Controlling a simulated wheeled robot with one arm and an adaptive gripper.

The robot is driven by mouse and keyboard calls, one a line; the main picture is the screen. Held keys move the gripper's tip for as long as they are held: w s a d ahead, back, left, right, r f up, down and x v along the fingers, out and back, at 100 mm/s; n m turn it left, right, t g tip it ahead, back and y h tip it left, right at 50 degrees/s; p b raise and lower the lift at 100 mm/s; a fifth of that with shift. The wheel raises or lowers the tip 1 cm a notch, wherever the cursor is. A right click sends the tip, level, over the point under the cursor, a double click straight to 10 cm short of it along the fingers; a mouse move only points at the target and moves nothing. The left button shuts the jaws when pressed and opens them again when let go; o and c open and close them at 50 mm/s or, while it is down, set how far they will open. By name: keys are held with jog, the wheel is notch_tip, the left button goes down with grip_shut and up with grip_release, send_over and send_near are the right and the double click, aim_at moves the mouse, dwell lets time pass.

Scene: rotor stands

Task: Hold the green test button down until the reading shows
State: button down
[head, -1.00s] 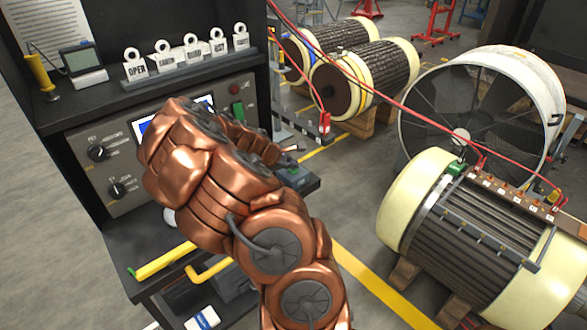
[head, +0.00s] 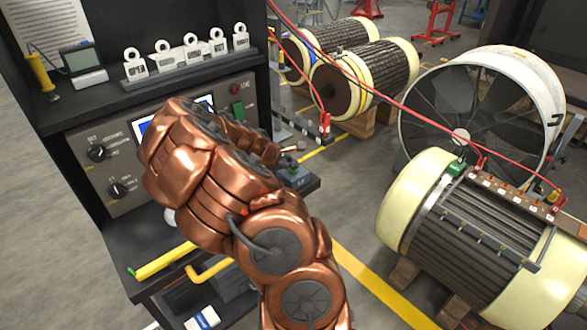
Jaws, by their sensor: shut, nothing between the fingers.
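My gripper is shut and empty, small and partly hidden by my arm. I cannot tell whether it touches anything.
Black knobs (head: 97,153) sit left on the panel. Tagged weights (head: 192,52) and a small meter (head: 83,66) stand on the shelf above. A yellow bar (head: 165,261) lies at the bench front. A wound stator (head: 470,240) with red cables stands right; the floor between is clear.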

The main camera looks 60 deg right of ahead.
aim_at(292, 171)
jog(key=shift+r+p, duration=0.4)
jog(key=shift+r, duration=0.4)
jog(key=shift+r, duration=0.1)
jog(key=shift+r+p, duration=1.35)
jog(key=shift+r, duration=1.1)
